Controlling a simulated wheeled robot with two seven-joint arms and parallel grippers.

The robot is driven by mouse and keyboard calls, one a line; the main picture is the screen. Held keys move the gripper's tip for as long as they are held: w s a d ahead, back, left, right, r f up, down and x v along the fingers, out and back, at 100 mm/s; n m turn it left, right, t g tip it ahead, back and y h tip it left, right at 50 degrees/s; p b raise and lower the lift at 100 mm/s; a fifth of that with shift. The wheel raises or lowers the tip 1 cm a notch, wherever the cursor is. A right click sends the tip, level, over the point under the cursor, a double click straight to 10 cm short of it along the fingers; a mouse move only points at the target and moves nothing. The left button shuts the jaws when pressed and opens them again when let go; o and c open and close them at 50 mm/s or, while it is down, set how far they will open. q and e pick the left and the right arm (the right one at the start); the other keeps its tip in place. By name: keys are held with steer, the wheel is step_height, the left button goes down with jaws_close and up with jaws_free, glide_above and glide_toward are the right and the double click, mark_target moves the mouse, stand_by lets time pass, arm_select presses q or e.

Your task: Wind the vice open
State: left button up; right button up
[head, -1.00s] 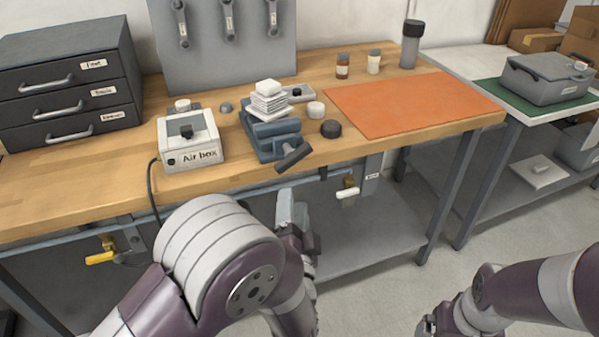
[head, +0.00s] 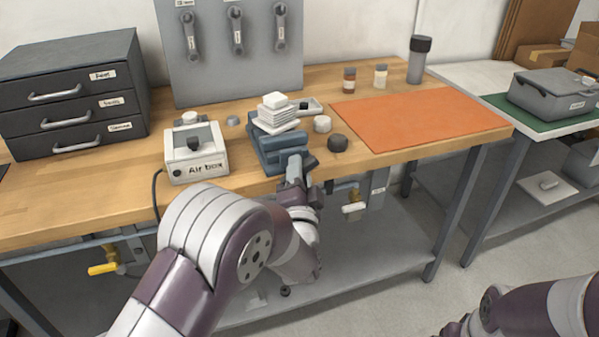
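The blue-grey vice (head: 270,152) stands at the bench's front edge, right of the air box. A stack of white pads (head: 277,117) sits over its rear part. My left gripper (head: 298,168) is at the front of the vice, where its handle is. The handle (head: 309,161) is mostly hidden by the gripper; only a dark piece shows beside the fingers. I cannot tell whether the fingers are closed around it. The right arm comes in at the lower right, and its gripper is out of the picture.
The white air box (head: 195,154) stands left of the vice. An orange mat (head: 420,112) covers the bench's right. A white-handled valve (head: 353,207) hangs under the front edge.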

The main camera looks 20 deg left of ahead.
arm_select(q)
jaws_close()
steer(key=shift+f, duration=0.1)
